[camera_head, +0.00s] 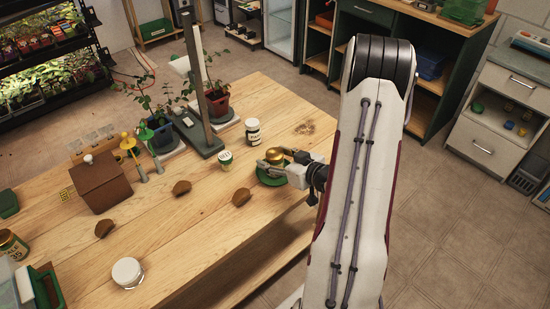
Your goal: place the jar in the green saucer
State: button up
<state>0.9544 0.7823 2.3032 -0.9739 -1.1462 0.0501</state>
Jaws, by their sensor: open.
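A jar with a gold lid (274,154) stands upright at the green saucer (262,178), near the right edge of the wooden table. It appears to stand within the saucer's rim, though my gripper hides part of its base and side. My gripper (282,163) is open, with its fingers at the jar's right side. I cannot tell whether the fingers touch the jar.
A white-lidded jar (253,132) and a small green-and-white pot (225,160) stand close behind and left. A dark post stand (203,90) rises behind them. Brown pieces (241,197), a wooden box (100,186) and a white-lidded container (128,272) are further left.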

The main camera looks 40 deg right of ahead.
jog(key=shift+r, duration=0.1)
jog(key=v, duration=1.2)
jog(key=shift+w, duration=0.1)
dwell(0.8)
jog(key=w+a+r+g+h, duration=0.2)
jog(key=a+r+g, duration=0.1)
jog(key=r, duration=0.4)
jog(key=w+a+r+g+h, duration=0.1)
jog(key=a+r+g+h, duration=0.15)
jog(key=r, duration=0.45)
jog(key=s+a+r+g+y, duration=0.1)
jog(key=s+a+r+y, duration=0.1)
jog(key=s+a, duration=0.5)
jog(key=s+a+r+g+y, duration=0.1)
jog(key=s+a, duration=0.7)
jog(key=a, duration=0.9)
notch_tip(320, 180, up, 2)
jog(key=shift+r+y, duration=0.15)
jog(key=shift+y, duration=0.6)
